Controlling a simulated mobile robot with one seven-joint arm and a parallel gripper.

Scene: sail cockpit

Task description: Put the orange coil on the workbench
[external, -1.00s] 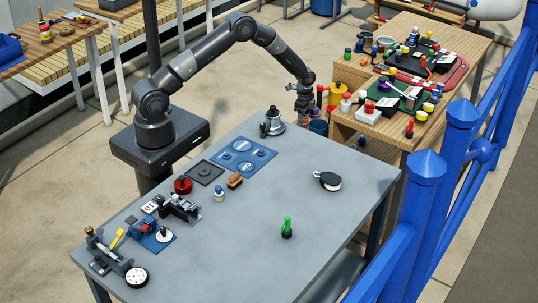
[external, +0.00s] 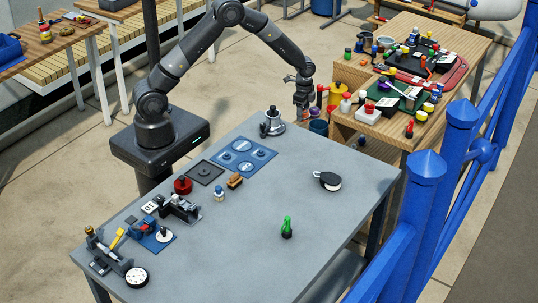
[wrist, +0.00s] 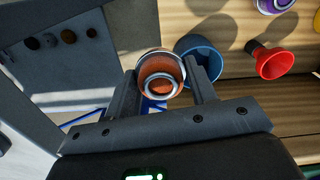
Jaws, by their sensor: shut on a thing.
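My gripper (external: 302,113) hangs beyond the far right corner of the grey-topped bench (external: 330,225), in the gap before the wooden table. In the wrist view, my gripper (wrist: 166,88) has its two fingers on either side of the orange coil (wrist: 152,68), a round orange thing with a pale ring and an orange middle. The fingers are shut on it. In the external view the coil is too small to make out clearly at the fingertips.
A dark metal winch-like piece (external: 272,123) stands at the bench's far edge, close to my gripper. A blue pot (external: 318,127) is just right of my gripper. The wooden table (external: 345,75) is crowded. The bench is bare around the green bottle (external: 287,228) and black-and-white block (external: 328,181).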

